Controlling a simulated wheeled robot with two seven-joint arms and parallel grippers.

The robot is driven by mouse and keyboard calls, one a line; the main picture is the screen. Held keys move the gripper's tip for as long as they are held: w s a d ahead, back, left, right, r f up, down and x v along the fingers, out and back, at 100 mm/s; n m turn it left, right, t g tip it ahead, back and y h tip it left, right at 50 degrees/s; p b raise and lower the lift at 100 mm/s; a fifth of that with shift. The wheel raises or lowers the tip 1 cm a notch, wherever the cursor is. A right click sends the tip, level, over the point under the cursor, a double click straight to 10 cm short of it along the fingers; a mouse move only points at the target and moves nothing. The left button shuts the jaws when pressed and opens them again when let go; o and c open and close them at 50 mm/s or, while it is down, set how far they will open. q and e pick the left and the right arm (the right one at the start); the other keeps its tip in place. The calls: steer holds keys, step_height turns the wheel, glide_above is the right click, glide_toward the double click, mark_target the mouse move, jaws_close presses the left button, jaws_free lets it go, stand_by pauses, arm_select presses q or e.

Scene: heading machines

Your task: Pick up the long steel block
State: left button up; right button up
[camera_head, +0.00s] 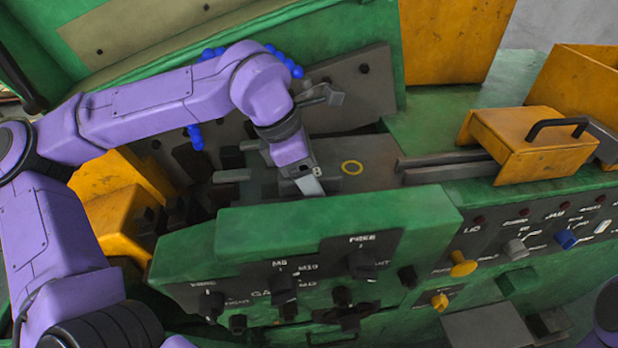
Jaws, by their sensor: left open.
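Two long grey bars, an upper one (442,159) and a lower one (450,173), lie side by side right of centre in the machine, running toward an orange cover. Short grey bars (232,175) lie left of centre. I cannot tell for certain which is the long steel block. My left gripper (312,186) is open and points down over the dark machine bed, between the short bars and the long bars, apart from the long bars. Its far finger is partly hidden. My right gripper is out of view.
The orange cover (530,143) with a black handle stands right. A green front panel (330,218) with knobs rises before the bed. A grey plate (355,88) stands behind my left gripper. Blue segmented hoses (195,137) hang behind my arm.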

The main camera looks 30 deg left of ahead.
arm_select(q)
steer(key=shift+s, duration=0.15)
steer(key=shift+r, duration=0.1)
jaws_close()
